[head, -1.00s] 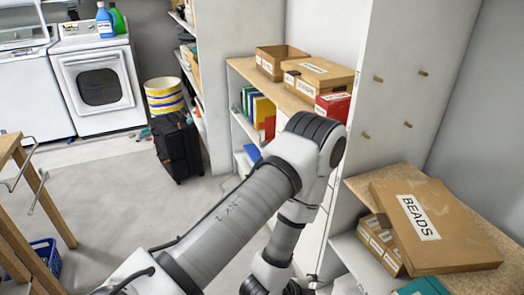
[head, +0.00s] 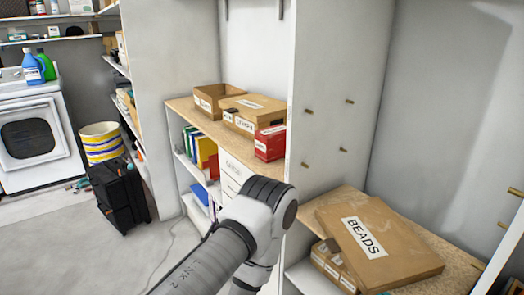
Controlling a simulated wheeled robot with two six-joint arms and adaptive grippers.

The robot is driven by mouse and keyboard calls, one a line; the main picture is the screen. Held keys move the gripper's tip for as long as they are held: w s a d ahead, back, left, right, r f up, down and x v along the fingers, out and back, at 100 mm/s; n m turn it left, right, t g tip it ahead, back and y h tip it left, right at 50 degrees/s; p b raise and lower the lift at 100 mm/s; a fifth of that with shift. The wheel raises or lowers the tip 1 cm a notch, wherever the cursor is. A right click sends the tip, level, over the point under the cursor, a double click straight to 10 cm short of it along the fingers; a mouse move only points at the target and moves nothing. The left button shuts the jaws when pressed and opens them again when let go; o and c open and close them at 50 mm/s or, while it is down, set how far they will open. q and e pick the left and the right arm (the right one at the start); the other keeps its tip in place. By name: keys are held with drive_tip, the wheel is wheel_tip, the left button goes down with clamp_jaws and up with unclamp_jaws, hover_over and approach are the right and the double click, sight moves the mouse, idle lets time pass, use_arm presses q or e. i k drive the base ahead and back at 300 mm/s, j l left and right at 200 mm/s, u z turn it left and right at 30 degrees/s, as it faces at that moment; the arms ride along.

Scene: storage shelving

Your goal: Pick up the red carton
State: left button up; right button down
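The red carton (head: 271,142) is a small red box with a white label. It sits on the wooden shelf top in the head view, at the right end, next to a brown cardboard box (head: 249,114) and close to the white upright panel. One of my arms reaches up from the bottom middle, with its elbow below and in front of the carton. Neither gripper shows in the view. The carton stands apart from the arm, and its front and top are in view.
An open cardboard box (head: 212,98) stands left of the brown box. A white shelf panel (head: 335,80) rises right of the carton. A flat BEADS box (head: 370,240) lies on the lower right shelf. Clear floor (head: 60,235) lies at the left.

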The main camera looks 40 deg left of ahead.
sight(270, 142)
drive_tip(key=j+z, duration=0.3)
drive_tip(key=j, duration=0.5)
drive_tip(key=j+z, duration=0.25)
drive_tip(key=j, duration=0.55)
